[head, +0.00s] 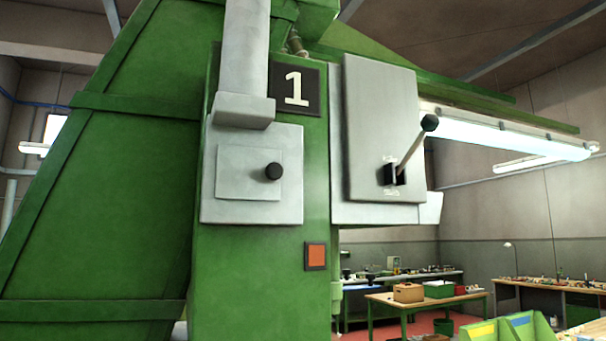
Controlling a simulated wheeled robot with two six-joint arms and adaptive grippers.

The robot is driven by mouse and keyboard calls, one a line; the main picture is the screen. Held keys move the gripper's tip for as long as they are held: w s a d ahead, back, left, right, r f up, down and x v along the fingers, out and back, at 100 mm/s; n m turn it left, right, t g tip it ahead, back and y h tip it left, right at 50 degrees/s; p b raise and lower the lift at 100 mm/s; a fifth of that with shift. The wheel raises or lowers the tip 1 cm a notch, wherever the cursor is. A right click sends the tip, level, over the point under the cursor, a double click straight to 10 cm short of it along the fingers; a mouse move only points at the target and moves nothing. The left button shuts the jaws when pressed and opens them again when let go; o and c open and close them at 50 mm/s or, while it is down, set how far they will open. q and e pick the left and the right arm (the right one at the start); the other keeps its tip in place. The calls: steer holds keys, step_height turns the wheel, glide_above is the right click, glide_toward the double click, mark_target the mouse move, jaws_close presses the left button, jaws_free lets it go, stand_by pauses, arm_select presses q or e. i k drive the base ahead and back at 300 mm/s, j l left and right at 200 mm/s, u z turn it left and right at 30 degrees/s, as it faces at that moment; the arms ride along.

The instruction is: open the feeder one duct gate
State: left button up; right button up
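A green machine column (235,268) stands close in front of me with a black sign reading "1" (296,90). Left of and below the sign, a grey duct (245,48) runs down to a light grey square plate (225,207). A smaller inset panel (240,165) on this plate carries a round black knob (273,171) near its right side; this looks like the duct gate. The panel lies flat against the plate; I cannot tell whether it is open. Neither of my grippers is in view.
A grey box (375,110) right of the column has a lever with a black ball end (429,122), tilted up and right. An orange square (316,256) sits lower down. Workbenches (385,300) and green bins (525,325) stand behind at right.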

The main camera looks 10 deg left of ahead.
mark_target(249, 173)
steer(key=i+l+u, duration=0.15)
steer(key=l+u, duration=0.25)
steer(key=i+l+u, duration=0.1)
steer(key=l+u, duration=0.8)
steer(key=l, duration=1.75)
steer(key=k+l+u, duration=0.15)
steer(key=l, duration=0.8)
steer(key=u, duration=1.25)
